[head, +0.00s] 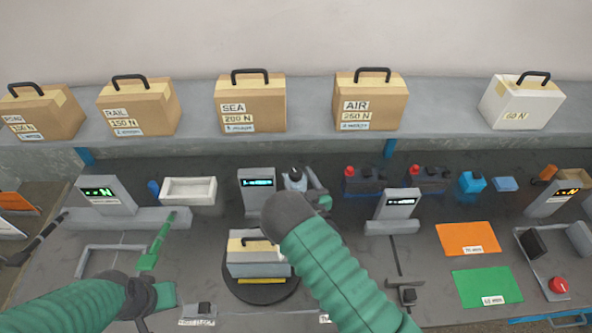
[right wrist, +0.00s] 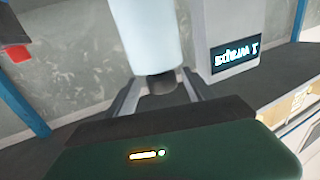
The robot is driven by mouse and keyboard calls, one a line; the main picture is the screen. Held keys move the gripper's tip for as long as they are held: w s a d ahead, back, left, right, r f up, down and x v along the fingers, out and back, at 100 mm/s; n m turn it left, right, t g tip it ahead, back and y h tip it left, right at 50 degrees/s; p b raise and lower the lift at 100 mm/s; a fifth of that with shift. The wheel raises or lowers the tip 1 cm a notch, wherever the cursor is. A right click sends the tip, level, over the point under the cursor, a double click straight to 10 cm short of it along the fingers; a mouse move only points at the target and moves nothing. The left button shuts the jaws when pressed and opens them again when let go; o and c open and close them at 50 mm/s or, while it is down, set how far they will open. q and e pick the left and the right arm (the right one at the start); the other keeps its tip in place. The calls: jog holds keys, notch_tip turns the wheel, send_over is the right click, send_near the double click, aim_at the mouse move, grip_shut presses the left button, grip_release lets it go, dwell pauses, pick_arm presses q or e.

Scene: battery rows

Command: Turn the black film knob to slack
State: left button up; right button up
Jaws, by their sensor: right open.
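The black film knob (right wrist: 161,84) sits under a pale upright film roll (right wrist: 147,35) in the right wrist view. The roll (head: 295,181) also shows in the head view, right of a grey display post (head: 257,193). My right gripper (right wrist: 159,92) is open, with one finger on each side of the knob. I cannot tell whether the fingers touch it. In the head view my right gripper (head: 308,184) is at the roll, and my forearm hides part of the area below. My left gripper (head: 165,293) is low at the left; its fingers are not clear.
A carton with a black handle (head: 258,262) stands on a dark turntable (head: 262,291). A white tray (head: 188,191) is left of the post. Black batteries with red caps (head: 364,181) stand right of the roll. Several labelled cartons line the back shelf (head: 310,91).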

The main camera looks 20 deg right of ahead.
jog(key=shift+w+r, duration=0.15)
jog(key=shift+w, duration=0.6)
jog(key=shift+w+a, duration=0.15)
jog(key=shift+a, duration=0.1)
jog(key=c, duration=0.5)
jog(key=shift+d, duration=0.15)
grip_shut()
jog(key=shift+n+y, duration=0.3)
jog(key=shift+y, duration=0.1)
